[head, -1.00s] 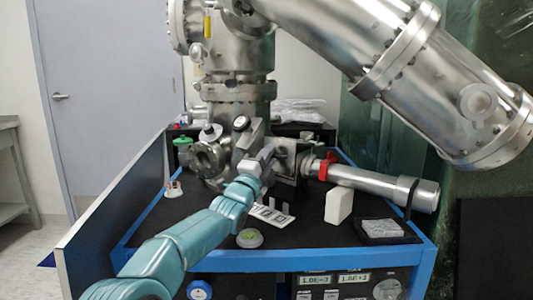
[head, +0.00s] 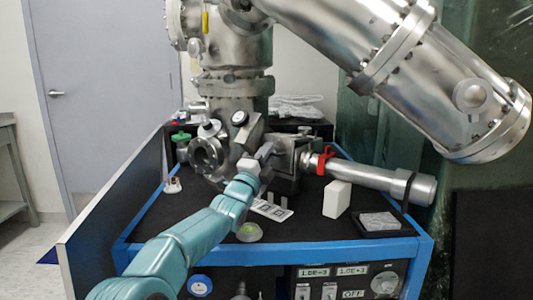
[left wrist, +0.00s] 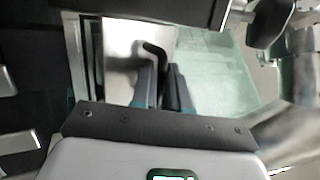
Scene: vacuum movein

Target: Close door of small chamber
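The small chamber (head: 284,163) is a metal block in the middle of the black-topped cart, below the tall steel column. A small light grey plate (head: 265,150), apparently its door, stands out at its left front. My left gripper (head: 257,163) is at this plate, reaching in from the lower left. In the left wrist view, the left gripper's two dark fingers (left wrist: 161,82) are a little apart beside a black hooked handle (left wrist: 155,49) on a shiny metal face (left wrist: 125,45). I cannot tell whether they touch the handle. My right gripper is not in view.
A round open flange (head: 206,155) is left of the chamber. A steel tube with a red clamp (head: 323,160) extends right. A white block (head: 337,199), a foil-like packet (head: 380,222) and a small dish (head: 249,232) stand on the cart. A large steel cylinder (head: 440,90) hangs overhead.

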